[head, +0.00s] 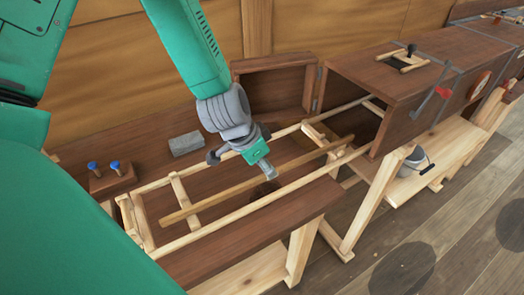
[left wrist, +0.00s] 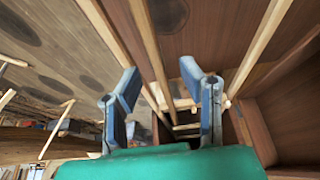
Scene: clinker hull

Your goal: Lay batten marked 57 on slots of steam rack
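A brown wooden batten (head: 225,193) lies lengthwise over the crosspieces of the steam rack, between its two pale long rails; the near rail (head: 262,202) is the clearest. I can read no number on the batten, and cannot tell whether it sits in the slots. My left gripper (head: 267,170) points down over the batten's middle. In the left wrist view its blue-padded fingers (left wrist: 160,90) are spread apart with nothing gripped between them. The batten (left wrist: 149,42) runs beyond the gap between them; I cannot tell how close. My right gripper is not in view.
The wooden steam box (head: 410,95) stands open at the rack's right end, its door (head: 275,85) swung back. A grey block (head: 186,143) and a small block with two blue pegs (head: 112,178) lie behind the rack. A bucket (head: 412,162) stands under the box.

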